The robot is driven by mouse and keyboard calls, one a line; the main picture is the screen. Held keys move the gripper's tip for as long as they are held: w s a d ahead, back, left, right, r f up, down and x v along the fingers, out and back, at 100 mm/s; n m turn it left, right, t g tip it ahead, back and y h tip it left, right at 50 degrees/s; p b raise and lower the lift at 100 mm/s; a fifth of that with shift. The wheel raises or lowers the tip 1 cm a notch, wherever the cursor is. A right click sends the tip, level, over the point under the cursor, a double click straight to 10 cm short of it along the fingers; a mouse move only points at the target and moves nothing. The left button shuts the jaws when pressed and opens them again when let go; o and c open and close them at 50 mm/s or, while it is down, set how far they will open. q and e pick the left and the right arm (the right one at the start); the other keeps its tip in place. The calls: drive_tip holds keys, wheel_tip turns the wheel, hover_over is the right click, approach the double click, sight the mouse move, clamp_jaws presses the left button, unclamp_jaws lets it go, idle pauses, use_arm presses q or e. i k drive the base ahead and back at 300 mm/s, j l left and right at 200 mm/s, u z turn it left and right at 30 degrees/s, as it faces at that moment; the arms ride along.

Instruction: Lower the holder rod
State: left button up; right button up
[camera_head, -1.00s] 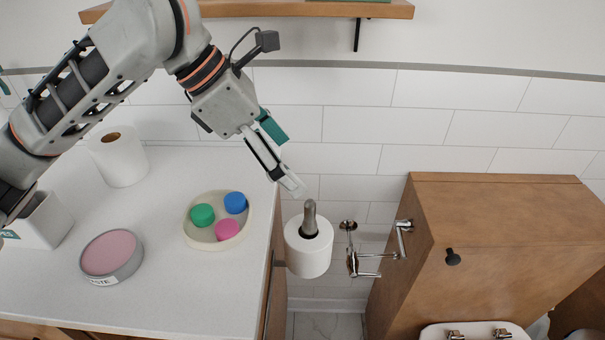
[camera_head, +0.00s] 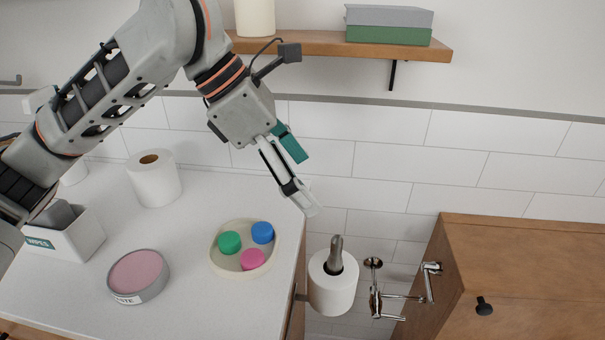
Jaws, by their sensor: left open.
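A grey rod (camera_head: 336,252) stands up, leaning slightly, out of the core of a white paper roll (camera_head: 333,288). The roll sits around it beside the counter's right side, and the rod's lower part is hidden by the roll. A small bracket (camera_head: 301,297) shows between the counter side and the roll. My left gripper (camera_head: 306,186) comes from the upper left and is open. Its long pale finger ends above and left of the rod's top, apart from it in the picture. My right gripper is not in view.
The counter (camera_head: 200,290) bears a dish (camera_head: 277,262) with colored caps, a pink-topped tin (camera_head: 139,277), another paper roll (camera_head: 154,178) and a wipes box (camera_head: 72,236). Chrome fittings (camera_head: 375,294) and a wooden cabinet (camera_head: 520,255) stand right. A shelf (camera_head: 340,46) hangs above.

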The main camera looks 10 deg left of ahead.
sight(335, 261)
drive_tip(key=k+l, duration=0.1)
drive_tip(key=k, duration=0.9)
drive_tip(key=l, duration=0.1)
